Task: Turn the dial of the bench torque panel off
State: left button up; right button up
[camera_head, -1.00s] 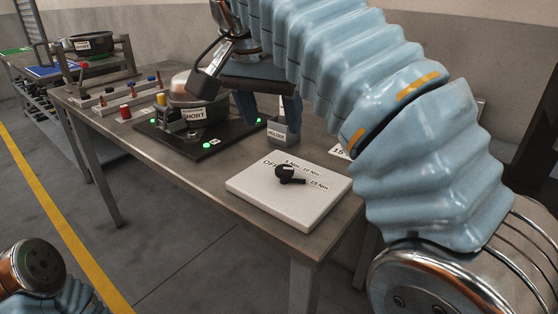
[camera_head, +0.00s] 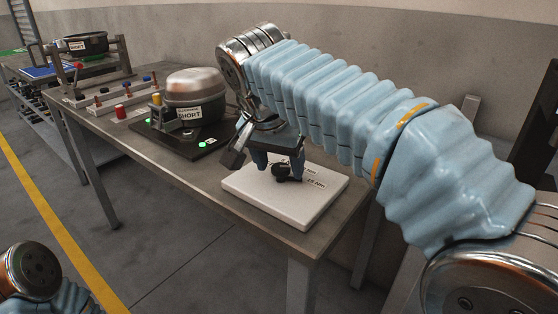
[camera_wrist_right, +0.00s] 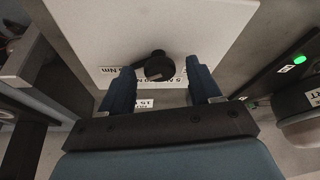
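The bench torque panel (camera_head: 308,213) is a white slab near the front right of the bench. Its black dial (camera_head: 283,173) shows between my right gripper's fingers; its pointer aims towards the 15 Nm label on the right. The OFF label is hidden behind the gripper in the head view. My right gripper (camera_head: 279,174) is open, low over the panel. In the right wrist view the dial (camera_wrist_right: 158,66) stands between the two spread fingers, with gaps on both sides. My left gripper is not in view; only part of my left arm shows at lower left.
A dark compressor (camera_head: 196,95) labelled SHORT stands on a black base plate (camera_head: 190,143) with green lights, left of my right gripper. Several coloured pegs stand on the bench (camera_head: 180,171) further left. The bench front beside the panel is clear.

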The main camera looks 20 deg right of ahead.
jog(key=c, duration=1)
